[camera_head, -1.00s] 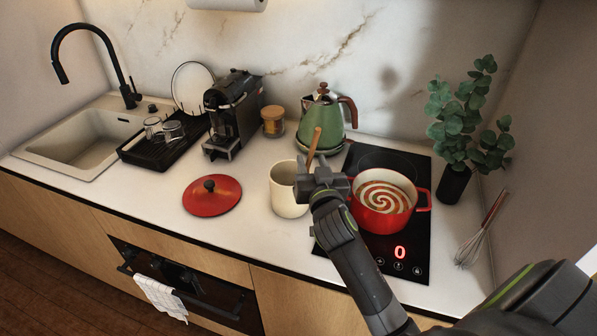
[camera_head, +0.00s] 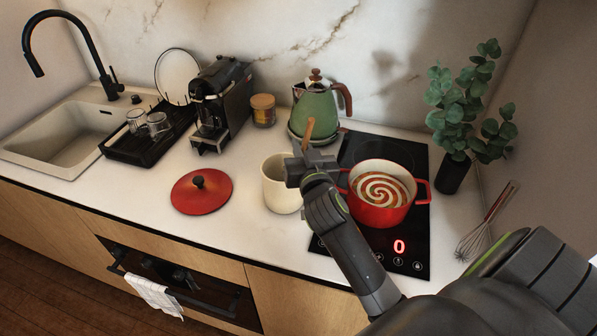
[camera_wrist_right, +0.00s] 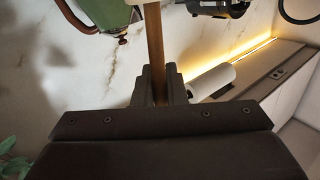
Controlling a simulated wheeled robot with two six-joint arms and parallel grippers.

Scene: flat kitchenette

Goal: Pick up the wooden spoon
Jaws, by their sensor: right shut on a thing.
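The wooden spoon (camera_head: 308,131) stands tilted, its handle rising above my right gripper (camera_head: 303,162). In the right wrist view the handle (camera_wrist_right: 154,50) runs up between the dark fingers of the right gripper (camera_wrist_right: 158,85), which is shut on it. The gripper is at the upper right of the cream crock (camera_head: 281,186) and hides part of its rim. The spoon's lower end is hidden, so I cannot tell how far it sits inside the crock. My left gripper is not in view.
A red pot (camera_head: 380,203) stands on the black hob (camera_head: 347,243), close right of my right forearm. A green kettle (camera_head: 316,109) is behind the gripper. A red lid (camera_head: 202,193) lies left of the crock. The counter front between them is clear.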

